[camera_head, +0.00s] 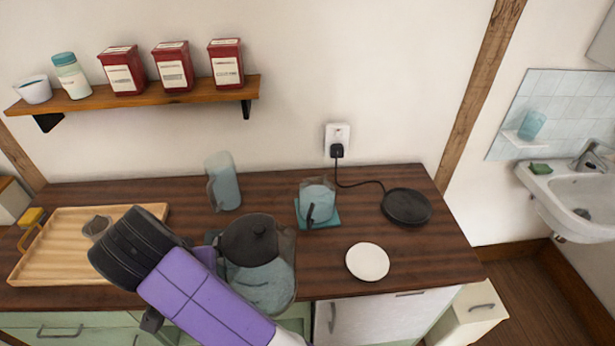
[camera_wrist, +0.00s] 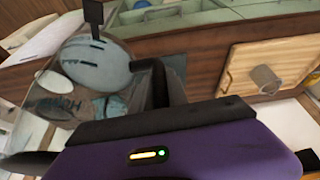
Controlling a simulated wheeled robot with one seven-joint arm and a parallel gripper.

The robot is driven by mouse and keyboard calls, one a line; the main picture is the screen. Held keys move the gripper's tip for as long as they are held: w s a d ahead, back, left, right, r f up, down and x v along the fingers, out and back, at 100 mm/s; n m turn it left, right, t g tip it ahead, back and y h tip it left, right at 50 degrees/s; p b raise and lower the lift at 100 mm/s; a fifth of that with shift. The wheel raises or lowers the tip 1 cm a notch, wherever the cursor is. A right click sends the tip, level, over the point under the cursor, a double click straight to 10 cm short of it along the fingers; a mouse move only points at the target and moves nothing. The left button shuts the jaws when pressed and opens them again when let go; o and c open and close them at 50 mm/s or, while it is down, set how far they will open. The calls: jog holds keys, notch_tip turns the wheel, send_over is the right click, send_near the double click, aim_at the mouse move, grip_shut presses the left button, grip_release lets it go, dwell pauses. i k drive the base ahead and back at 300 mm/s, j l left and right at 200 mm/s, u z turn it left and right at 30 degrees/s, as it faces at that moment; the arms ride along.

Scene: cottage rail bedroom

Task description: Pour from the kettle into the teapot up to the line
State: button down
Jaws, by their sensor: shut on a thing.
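The kettle (camera_head: 262,285) is clear with a black lid and bluish water inside, at the counter's front edge. My gripper (camera_head: 213,242) is shut on it at its left side, where the handle is mostly hidden by my wrist. In the wrist view the kettle (camera_wrist: 60,75) fills the left part, with dark marks on its glass; its exact tilt is hard to tell. The glass teapot (camera_head: 318,192) with a dark handle stands on a teal mat (camera_head: 330,221), behind and right of the kettle, apart from it. Its fill line is too small to make out.
A tall glass jug (camera_head: 223,184) stands behind my gripper. A black round base (camera_head: 406,206) with a cord is at right, a white saucer (camera_head: 367,262) in front. A wooden tray (camera_head: 62,262) with a grey cup (camera_head: 96,228) is at left. A shelf (camera_head: 150,97) hangs above.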

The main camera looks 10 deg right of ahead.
aim_at(317, 198)
jog(key=i+l, duration=0.15)
jog(key=i, duration=0.85)
